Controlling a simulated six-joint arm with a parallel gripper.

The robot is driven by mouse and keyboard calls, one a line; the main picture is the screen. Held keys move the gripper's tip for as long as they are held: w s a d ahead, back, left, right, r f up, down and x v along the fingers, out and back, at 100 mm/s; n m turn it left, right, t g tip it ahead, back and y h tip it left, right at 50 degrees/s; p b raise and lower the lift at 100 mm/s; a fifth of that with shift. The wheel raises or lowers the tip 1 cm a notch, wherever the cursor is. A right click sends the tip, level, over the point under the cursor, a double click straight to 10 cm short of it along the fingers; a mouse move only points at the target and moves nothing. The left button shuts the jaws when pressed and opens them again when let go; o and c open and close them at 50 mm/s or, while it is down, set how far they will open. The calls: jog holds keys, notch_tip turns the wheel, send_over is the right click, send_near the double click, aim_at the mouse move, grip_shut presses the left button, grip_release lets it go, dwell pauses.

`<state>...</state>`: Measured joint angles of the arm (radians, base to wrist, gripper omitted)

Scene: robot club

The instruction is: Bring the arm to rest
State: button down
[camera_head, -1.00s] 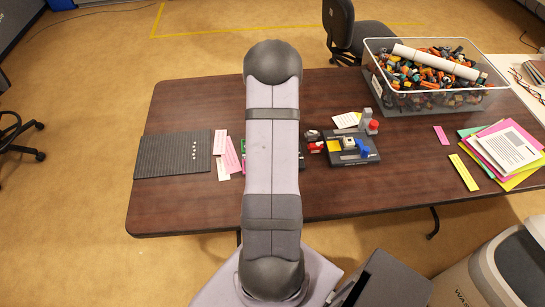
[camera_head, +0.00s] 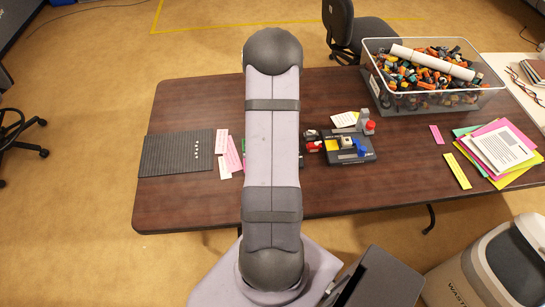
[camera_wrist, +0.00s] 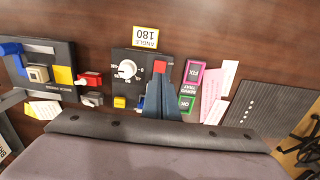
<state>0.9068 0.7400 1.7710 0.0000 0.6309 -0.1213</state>
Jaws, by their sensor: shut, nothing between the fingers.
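My gripper (camera_wrist: 160,98) shows in the wrist view as dark fingers held together, with nothing between them. It points over the dark dial panel (camera_wrist: 122,88), which has a white knob, a red square and a yellow button. Whether the fingertips touch the panel I cannot tell. In the head view my arm stretches over the middle of the table, and it hides my gripper and most of that panel.
The brown table (camera_head: 190,205) holds a ribbed dark mat (camera_head: 165,155), paper slips (camera_head: 230,155) and a switch panel (camera_head: 355,157). A clear bin of parts (camera_head: 425,105) and bright papers (camera_head: 497,150) lie to the right. The front-left tabletop is clear.

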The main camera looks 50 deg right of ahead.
dwell(0.3)
jog(key=s+a+g+y, duration=0.1)
jog(key=s+a, duration=0.4)
jog(key=a, duration=0.3)
jog(key=s+a+g+y, duration=0.1)
jog(key=s+a+y, duration=0.1)
jog(key=s+a, duration=0.4)
jog(key=w+a+r+n+t+h, duration=0.1)
jog(key=w+a+r+n, duration=0.2)
jog(key=a, duration=0.4)
jog(key=w+a+r+n+h, duration=0.1)
jog(key=a+r+n, duration=0.2)
jog(key=a+r, duration=0.25)
jog(key=w+a+r+n+t+h, duration=0.1)
jog(key=w+a+r+n, duration=0.2)
jog(key=a, duration=0.5)
notch_tip(320, 180, down, 52)
jog(key=b, duration=5.2)
jog(key=shift+s+d+b, duration=0.15)
jog(key=shift+s+b, duration=0.2)
